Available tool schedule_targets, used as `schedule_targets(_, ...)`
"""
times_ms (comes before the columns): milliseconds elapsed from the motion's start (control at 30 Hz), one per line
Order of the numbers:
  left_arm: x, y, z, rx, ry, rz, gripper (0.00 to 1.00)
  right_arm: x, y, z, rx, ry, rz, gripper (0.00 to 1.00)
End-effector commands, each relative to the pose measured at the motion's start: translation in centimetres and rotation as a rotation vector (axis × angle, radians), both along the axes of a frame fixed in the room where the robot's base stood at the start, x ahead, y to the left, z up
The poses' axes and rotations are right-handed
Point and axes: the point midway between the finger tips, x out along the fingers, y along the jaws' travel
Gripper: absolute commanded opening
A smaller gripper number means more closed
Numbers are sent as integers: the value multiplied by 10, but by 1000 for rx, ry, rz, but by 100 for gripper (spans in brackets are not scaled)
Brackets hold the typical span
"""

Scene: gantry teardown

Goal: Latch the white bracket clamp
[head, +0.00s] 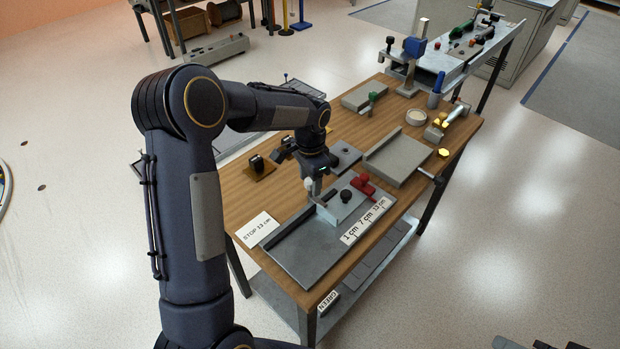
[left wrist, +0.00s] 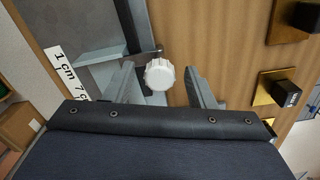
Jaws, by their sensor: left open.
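The white clamp knob (head: 308,184) is at the left end of the grey fixture block on the wooden bench. In the left wrist view the round, ridged white knob (left wrist: 160,74) lies between the spread fingers of my left gripper (left wrist: 168,88), nearer the left finger. A thin dark rod runs from the knob toward the fixture. My left gripper (head: 318,182) is open above the fixture in the head view, its fingers partly hidden. Whether a finger touches the knob cannot be told. Dark parts at the lower right edge may be my right gripper, too cut off to tell.
A red clamp (head: 362,184) and a black knob (head: 346,196) sit on the same fixture. A grey tray (head: 398,160) lies behind it. A STOP card (head: 258,230) and a scale strip (head: 363,222) flank the grey plate (head: 305,258). Black blocks on brass plates stand nearby.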

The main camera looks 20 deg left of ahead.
Motion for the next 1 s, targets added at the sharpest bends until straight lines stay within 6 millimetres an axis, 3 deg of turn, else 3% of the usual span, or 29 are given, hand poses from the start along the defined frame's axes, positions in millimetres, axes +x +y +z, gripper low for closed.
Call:
schedule_targets(233,1,0,8,0,-3,1,50,0,0,-1,0,0,0,47)
schedule_targets(500,1,0,53,-1,-4,1,50,0,0,-3,0,0,0,47)
schedule_targets(700,0,0,75,0,-2,-1,50,0,0,-4,0,0,0,47)
schedule_targets(1000,0,0,78,0,0,0,50,0,0,-4,0,0,0,47)
